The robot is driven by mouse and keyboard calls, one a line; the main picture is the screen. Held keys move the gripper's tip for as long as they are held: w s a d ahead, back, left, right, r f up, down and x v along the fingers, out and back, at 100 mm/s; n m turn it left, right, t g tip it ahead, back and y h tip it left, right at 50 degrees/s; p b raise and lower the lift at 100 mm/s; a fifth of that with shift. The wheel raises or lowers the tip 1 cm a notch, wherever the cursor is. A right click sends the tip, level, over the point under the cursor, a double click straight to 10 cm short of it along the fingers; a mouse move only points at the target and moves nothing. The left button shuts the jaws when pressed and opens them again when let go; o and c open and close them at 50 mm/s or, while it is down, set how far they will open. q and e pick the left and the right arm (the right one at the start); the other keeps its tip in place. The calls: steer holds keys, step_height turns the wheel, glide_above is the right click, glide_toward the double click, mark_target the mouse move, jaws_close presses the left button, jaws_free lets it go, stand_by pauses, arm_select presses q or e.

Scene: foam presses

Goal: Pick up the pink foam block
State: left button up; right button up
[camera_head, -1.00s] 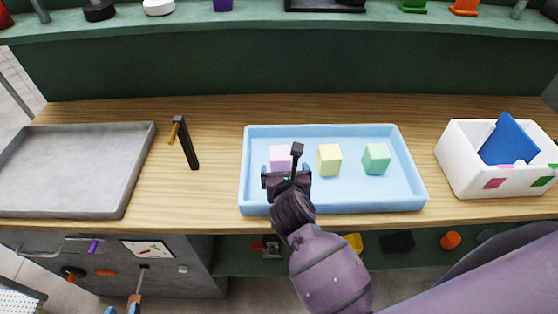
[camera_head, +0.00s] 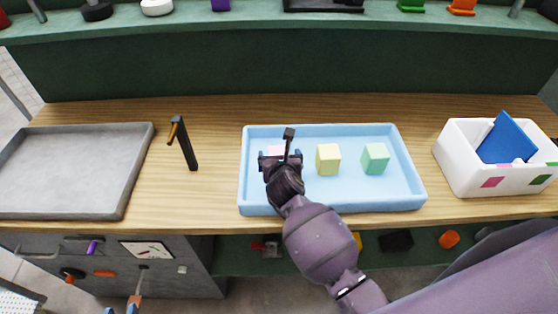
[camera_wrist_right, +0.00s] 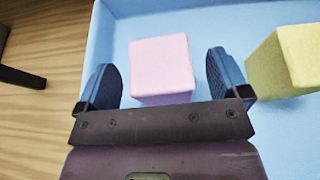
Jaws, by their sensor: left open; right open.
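The pink foam block (camera_head: 276,150) stands in the light blue tray (camera_head: 409,197), at its left, mostly hidden behind my right gripper (camera_head: 280,160) in the head view. In the right wrist view the pink block (camera_wrist_right: 161,66) shows between the two blue fingers of my right gripper (camera_wrist_right: 165,75). The gripper is open, with a gap visible on each side of the block.
A yellow block (camera_head: 328,159) and a green block (camera_head: 375,158) stand to the right in the same tray. A black stand (camera_head: 187,148) and a grey tray (camera_head: 75,208) are at left. A white bin (camera_head: 460,172) with a blue sheet (camera_head: 507,138) is at right.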

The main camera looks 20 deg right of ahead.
steer(key=c, duration=1)
step_height(320, 180, up, 20)
steer(key=shift+r+p, duration=0.1)
steer(key=shift+p, duration=0.45)
